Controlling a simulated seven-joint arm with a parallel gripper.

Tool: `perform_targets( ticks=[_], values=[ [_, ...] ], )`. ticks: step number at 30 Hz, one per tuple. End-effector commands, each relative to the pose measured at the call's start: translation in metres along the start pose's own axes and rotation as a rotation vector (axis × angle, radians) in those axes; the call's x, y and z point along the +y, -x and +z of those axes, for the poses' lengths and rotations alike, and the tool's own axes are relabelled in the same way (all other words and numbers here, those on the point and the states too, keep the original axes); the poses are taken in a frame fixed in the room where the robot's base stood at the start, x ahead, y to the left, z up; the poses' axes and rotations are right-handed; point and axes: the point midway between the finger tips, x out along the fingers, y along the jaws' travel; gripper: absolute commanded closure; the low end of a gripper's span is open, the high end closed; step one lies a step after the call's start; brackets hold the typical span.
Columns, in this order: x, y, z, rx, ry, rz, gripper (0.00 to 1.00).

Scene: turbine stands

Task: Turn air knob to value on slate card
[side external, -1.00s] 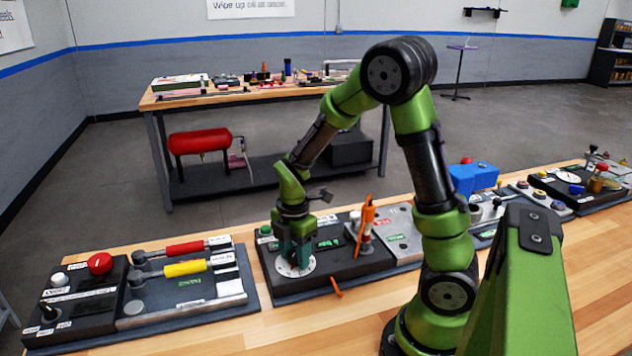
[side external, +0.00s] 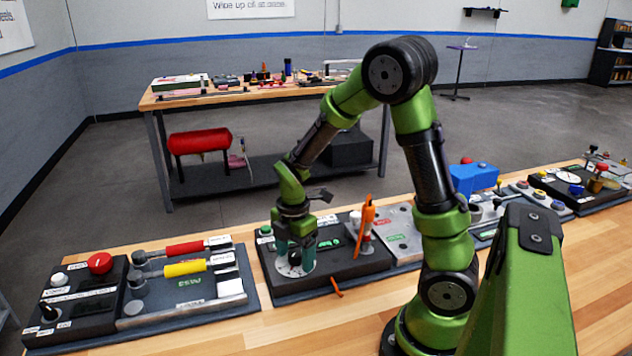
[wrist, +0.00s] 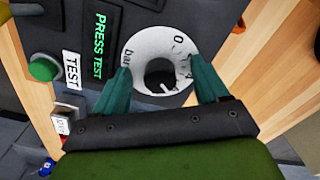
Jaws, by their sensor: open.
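The air knob's white dial ring (wrist: 140,45) lies under my gripper in the wrist view, with "0" and "bar" marked on it. The knob (wrist: 159,72) shows as a dark round centre. My gripper (wrist: 161,66) is open, with one teal finger on each side of the knob; I cannot tell whether either finger touches it. In the side external view, my gripper (side external: 296,266) points down over the white dial (side external: 286,270) at the left end of the black middle panel. The fingers hide part of the dial. I cannot make out the slate card.
A green button (wrist: 43,68) sits left of the dial, by "TEST" and "PRESS TEST" labels. An orange upright tool (side external: 366,222) stands right of my gripper. A panel with red (side external: 184,249) and yellow (side external: 185,268) levers lies left. The bench front is mostly clear.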

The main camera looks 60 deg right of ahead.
Motion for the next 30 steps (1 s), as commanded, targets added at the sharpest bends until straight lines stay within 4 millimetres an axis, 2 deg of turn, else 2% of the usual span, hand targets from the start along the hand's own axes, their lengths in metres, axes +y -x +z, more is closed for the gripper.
perform_targets(
  ticks=[10,24,30],
  values=[
    [0.000,0.004,0.000,0.001,0.000,0.001,0.26],
    [0.001,0.041,0.000,0.001,0.000,0.002,0.26],
    [0.000,0.050,0.000,0.000,0.000,0.001,0.26]
  ],
)
